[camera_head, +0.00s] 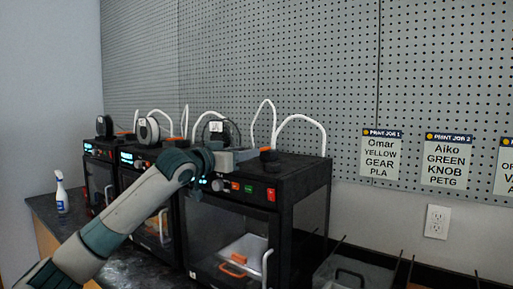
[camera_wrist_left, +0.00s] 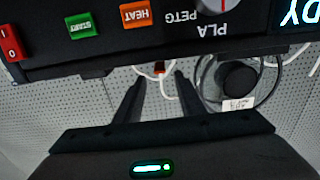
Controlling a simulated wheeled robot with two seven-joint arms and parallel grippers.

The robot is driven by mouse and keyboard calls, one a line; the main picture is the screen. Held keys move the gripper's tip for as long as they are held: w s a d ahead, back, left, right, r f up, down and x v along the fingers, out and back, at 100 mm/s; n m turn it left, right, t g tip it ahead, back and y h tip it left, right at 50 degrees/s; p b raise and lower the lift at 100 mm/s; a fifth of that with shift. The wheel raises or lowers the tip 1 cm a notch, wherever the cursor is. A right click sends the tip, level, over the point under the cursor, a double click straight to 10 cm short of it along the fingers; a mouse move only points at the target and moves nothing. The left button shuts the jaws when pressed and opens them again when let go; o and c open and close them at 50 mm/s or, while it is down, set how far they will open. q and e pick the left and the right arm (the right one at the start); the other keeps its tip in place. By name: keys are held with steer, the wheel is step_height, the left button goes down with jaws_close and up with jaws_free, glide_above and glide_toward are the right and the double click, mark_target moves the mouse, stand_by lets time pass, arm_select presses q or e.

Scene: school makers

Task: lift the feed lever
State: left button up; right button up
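The nearest printer (camera_head: 313,190) is a black box with a glass front. My left gripper (camera_head: 255,154) is over its top front edge, above the button panel, and hides part of the top. In the left wrist view, which is upside down, the two dark fingers of my left gripper (camera_wrist_left: 157,80) stand apart. A small red-orange piece, likely the feed lever (camera_wrist_left: 158,68), shows between the fingertips with a white tube by it. I cannot tell whether the fingers touch it. My right gripper is out of view.
The panel has a START button (camera_wrist_left: 81,25), a HEAT button (camera_wrist_left: 136,15), a red switch (camera_wrist_left: 10,42) and a PLA/PETG knob (camera_wrist_left: 214,4). A dark spool (camera_wrist_left: 238,80) stands behind. More printers are on the left, with a spray bottle (camera_head: 62,195). A pegboard (camera_head: 290,60) backs the bench.

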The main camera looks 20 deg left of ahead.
mark_target(262, 149)
arm_select(q)
steer(key=shift+p+x, duration=0.6)
steer(key=shift+x, duration=2.6)
steer(key=shift+f, duration=0.1)
jaws_close()
